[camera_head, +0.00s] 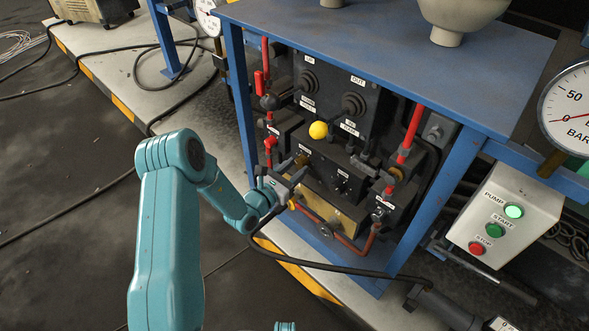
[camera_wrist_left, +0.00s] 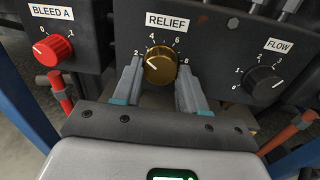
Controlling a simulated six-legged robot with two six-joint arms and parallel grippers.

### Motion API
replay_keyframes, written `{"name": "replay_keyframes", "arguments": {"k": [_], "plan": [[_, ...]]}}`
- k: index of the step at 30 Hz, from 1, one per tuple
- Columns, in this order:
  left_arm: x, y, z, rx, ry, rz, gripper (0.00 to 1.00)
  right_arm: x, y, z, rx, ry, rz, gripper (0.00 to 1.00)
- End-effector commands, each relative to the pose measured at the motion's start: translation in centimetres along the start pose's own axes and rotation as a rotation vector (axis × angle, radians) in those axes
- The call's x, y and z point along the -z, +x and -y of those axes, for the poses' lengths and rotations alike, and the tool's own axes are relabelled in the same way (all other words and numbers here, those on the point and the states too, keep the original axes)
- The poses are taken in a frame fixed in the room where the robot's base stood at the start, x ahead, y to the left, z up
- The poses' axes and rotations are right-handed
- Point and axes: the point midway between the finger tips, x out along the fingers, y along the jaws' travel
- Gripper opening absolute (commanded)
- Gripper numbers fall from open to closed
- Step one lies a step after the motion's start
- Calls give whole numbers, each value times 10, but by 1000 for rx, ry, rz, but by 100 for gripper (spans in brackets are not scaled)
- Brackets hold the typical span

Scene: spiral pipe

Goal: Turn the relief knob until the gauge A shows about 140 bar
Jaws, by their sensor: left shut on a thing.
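The brass relief knob (camera_wrist_left: 160,65) sits under the RELIEF label in the left wrist view, with a scale from 2 to 8. In the head view my left gripper (camera_head: 284,182) reaches the front of the valve panel. A large gauge (camera_head: 572,107) marked BAR is cut off at the right edge; its red needle lies near 0. Whether it is gauge A cannot be told.
A red BLEED A knob (camera_wrist_left: 53,50) is left of the relief knob, a black FLOW knob (camera_wrist_left: 263,84) right. A blue frame (camera_head: 420,228) and red pipes (camera_head: 411,134) surround the panel. A pump box (camera_head: 505,222) has a lit green lamp. Another gauge (camera_head: 208,18) is at top left.

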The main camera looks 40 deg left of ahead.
Motion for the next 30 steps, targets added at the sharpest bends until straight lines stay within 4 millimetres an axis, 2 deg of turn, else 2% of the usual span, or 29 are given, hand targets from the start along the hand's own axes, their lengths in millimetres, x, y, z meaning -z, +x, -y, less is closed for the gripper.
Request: {"name": "replay_keyframes", "arguments": {"k": [11,30], "plan": [[2,0,0,1,137,8,11,0,4,-2,0,0,0,43],[4,0,-2,-1,727,43,12,2,23,-9,0,3,-3,43]]}}
